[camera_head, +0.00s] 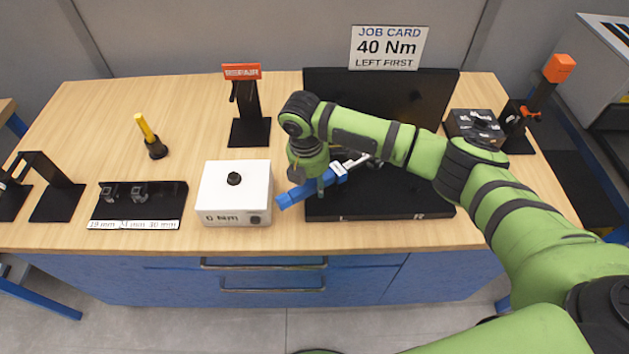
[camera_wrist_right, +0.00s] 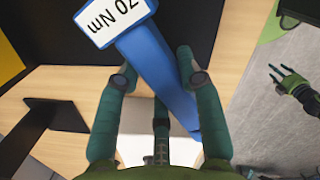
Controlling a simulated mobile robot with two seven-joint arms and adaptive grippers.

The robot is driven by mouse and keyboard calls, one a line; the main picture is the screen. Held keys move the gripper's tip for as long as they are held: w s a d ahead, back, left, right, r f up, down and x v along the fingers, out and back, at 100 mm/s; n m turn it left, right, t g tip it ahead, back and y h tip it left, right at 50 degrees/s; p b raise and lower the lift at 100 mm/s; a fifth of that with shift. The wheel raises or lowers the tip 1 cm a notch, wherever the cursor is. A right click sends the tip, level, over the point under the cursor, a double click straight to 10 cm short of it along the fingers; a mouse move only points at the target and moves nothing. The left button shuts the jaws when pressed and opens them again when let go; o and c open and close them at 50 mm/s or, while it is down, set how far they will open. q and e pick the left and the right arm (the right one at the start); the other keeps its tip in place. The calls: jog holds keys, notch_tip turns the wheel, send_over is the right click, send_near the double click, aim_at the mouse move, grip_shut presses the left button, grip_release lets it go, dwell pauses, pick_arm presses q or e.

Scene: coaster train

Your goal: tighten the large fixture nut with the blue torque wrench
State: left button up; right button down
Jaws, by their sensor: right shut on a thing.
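My right gripper (camera_head: 312,180) is shut on the blue torque wrench (camera_head: 291,197), above the front left of the black fixture (camera_head: 380,208). In the right wrist view the wrench's blue body (camera_wrist_right: 165,70) lies between the fingers (camera_wrist_right: 155,72), with a white label that reads 70 Nm. The wrench's metal end points right and back over the fixture, partly under my right arm. The large nut cannot be made out; my arm covers much of the fixture. My left gripper (camera_wrist_right: 291,85) shows small at the right of the right wrist view, away from the bench, its fingers apart.
A white box (camera_head: 215,190) with a dial, marked 0 Nm, stands just left of the wrench handle. A socket rack (camera_head: 170,205) and a yellow-handled tool (camera_head: 147,130) are farther left. A black stand with a red sign (camera_head: 247,130) is behind. A job card (camera_head: 388,47) reads 40 Nm, left first.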

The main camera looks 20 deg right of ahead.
jog(key=shift+w+a+m, duration=0.15)
jog(key=shift+w+m, duration=0.15)
jog(key=shift+w, duration=0.15)
jog(key=shift+r, duration=0.1)
notch_tip(320, 180, up, 4)
jog(key=p, duration=0.5)
jog(key=shift+r, duration=0.25)
dwell(0.7)
dwell(0.8)
